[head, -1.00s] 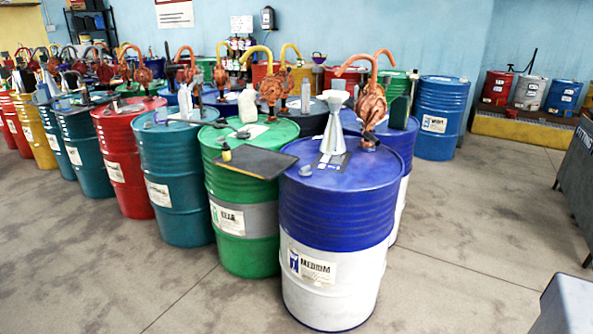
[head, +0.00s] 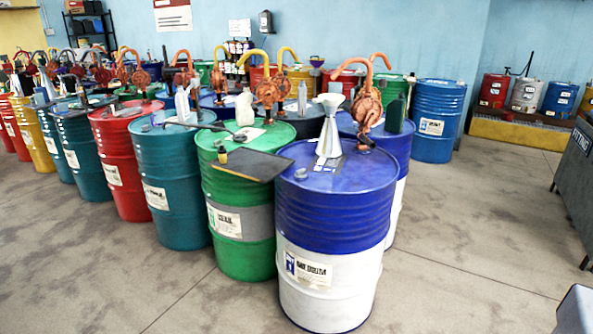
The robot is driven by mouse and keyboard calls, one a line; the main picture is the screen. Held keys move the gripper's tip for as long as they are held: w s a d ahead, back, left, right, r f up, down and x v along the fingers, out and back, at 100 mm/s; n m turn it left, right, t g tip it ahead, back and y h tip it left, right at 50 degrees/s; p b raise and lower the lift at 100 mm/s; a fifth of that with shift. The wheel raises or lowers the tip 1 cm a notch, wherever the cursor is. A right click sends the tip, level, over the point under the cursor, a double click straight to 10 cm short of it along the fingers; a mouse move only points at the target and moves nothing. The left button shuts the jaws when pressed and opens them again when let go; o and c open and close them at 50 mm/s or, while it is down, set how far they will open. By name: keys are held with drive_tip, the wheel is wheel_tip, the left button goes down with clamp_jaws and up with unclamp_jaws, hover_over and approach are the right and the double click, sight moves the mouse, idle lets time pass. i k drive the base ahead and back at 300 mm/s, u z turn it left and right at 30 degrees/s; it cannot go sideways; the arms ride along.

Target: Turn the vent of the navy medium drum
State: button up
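The navy medium drum (head: 330,215) stands upright at the front centre, blue above and white below, with a blurred label (head: 310,271). On its top, near the left edge, is a small grey knob or cap (head: 301,174), perhaps the vent; its turn position is too small to tell. A pale metal funnel (head: 328,132) stands upright near the back of the same top. A dark grey flat piece with markings lies by its base. My gripper is not in view.
A green drum (head: 236,215) carrying a dark tray (head: 254,165) stands close on the left. Another blue drum (head: 388,145) and a copper-coloured pump (head: 367,108) are just behind. Several more drums fill the left. The floor (head: 460,240) is open on the right, before a grey bench (head: 577,190).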

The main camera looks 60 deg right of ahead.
sight(299, 173)
drive_tip(key=z, duration=0.05)
drive_tip(key=i, duration=0.9)
drive_tip(key=u, duration=0.05)
